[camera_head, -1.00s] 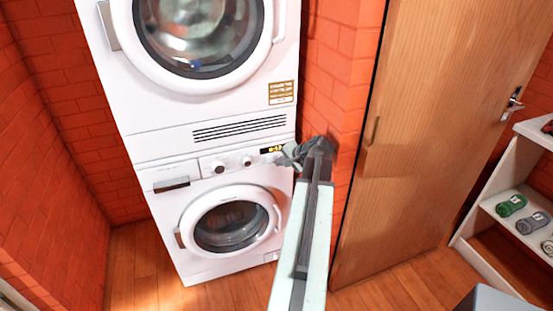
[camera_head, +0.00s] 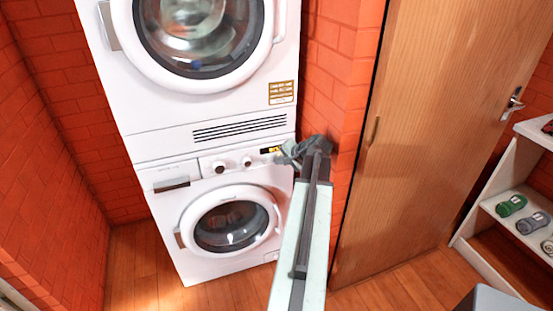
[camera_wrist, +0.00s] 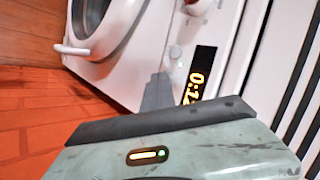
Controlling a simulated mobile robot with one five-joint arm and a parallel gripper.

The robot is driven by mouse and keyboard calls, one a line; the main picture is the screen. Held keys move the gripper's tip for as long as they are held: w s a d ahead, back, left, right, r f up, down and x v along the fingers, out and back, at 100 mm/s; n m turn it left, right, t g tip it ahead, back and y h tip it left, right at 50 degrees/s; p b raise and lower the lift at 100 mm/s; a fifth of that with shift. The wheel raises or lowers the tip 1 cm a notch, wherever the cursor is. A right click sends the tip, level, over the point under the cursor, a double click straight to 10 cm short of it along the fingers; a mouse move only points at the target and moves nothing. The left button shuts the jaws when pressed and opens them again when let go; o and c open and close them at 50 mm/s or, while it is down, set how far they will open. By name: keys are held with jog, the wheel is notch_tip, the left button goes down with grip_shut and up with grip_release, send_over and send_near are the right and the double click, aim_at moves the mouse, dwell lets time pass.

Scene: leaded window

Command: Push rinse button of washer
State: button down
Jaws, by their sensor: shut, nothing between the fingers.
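The washer (camera_head: 170,210) is the lower of two stacked white machines, with a round door. Its control panel has two knobs (camera_head: 232,164) and a lit display (camera_head: 269,150). My gripper (camera_head: 285,156) is at the panel's right end, just right of the display, and hides that part. In the wrist view, the shut dark fingers (camera_wrist: 158,92) point at the white panel beside the display (camera_wrist: 197,78), with nothing held. A small round button (camera_wrist: 175,52) shows beyond the fingertips. I cannot tell which button is rinse, or whether the fingers touch the panel.
The upper machine (camera_head: 150,105) stands directly on the washer. A red brick wall (camera_head: 335,70) and a wooden door (camera_head: 420,130) are to the right of my gripper. Wooden floor lies below.

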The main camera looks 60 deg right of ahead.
jog(key=shift+s, duration=0.1)
jog(key=shift+s+a, duration=0.45)
jog(key=shift+s, duration=0.05)
dwell(0.3)
jog(key=shift+s+a, duration=0.75)
jog(key=shift+s, duration=0.3)
jog(key=shift+s+a, duration=0.7)
jog(key=shift+s, duration=0.3)
